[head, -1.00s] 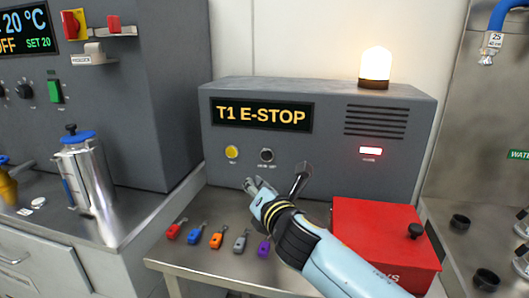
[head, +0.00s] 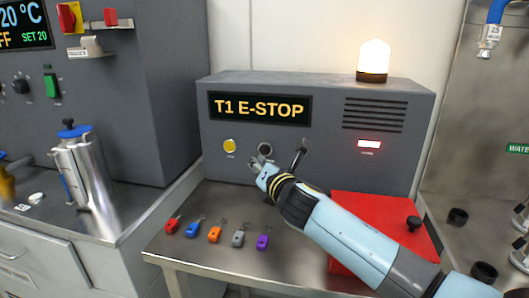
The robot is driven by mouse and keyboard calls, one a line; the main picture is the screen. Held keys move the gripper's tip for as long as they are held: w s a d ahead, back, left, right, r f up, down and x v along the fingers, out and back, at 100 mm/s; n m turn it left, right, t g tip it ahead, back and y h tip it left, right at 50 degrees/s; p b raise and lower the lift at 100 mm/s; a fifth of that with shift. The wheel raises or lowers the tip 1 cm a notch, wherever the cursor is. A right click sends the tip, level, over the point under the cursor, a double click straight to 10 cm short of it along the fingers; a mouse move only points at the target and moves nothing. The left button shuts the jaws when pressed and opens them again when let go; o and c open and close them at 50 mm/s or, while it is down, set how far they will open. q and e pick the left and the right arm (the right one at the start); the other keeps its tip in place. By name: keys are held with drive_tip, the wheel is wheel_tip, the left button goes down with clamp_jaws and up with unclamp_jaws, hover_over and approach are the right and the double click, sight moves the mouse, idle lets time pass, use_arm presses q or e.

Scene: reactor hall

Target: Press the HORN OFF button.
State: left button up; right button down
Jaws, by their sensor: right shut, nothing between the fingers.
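The grey alarm box (head: 222,95) stands on the metal bench, and its display (head: 260,108) reads T1 E-STOP. A black round button (head: 265,149) sits on its front face, right of a yellow button (head: 230,146); its label is hidden behind my gripper now, but reads like HORN OFF in the earlier picture. My right gripper (head: 260,166) is shut and empty, with its fingertips at the lower edge of the black button. I cannot tell whether they touch it. My left gripper is not in view.
A lit lamp (head: 374,58) stands on the box, and a red indicator (head: 369,144) glows on its front. A red box (head: 375,210) with a black knob sits under my right forearm. Several coloured padlock-like tags (head: 215,234) lie along the bench front. A steel vessel (head: 85,180) stands at left.

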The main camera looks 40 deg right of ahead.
drive_tip(key=shift+w+d, duration=0.7)
drive_tip(key=shift+d, duration=0.15)
idle(0.9)
drive_tip(key=shift+w+d, duration=0.25)
drive_tip(key=shift+d, duration=0.05)
drive_tip(key=shift+w+d, duration=0.25)
drive_tip(key=shift+d, duration=0.05)
idle(0.7)
drive_tip(key=shift+a, duration=0.1)
drive_tip(key=shift+s+a, duration=0.5)
drive_tip(key=shift+a, duration=0.05)
idle(0.3)
drive_tip(key=s+a+p, duration=0.1)
drive_tip(key=s+a, duration=0.2)
drive_tip(key=shift+s+a, duration=0.15)
drive_tip(key=shift+a, duration=0.25)
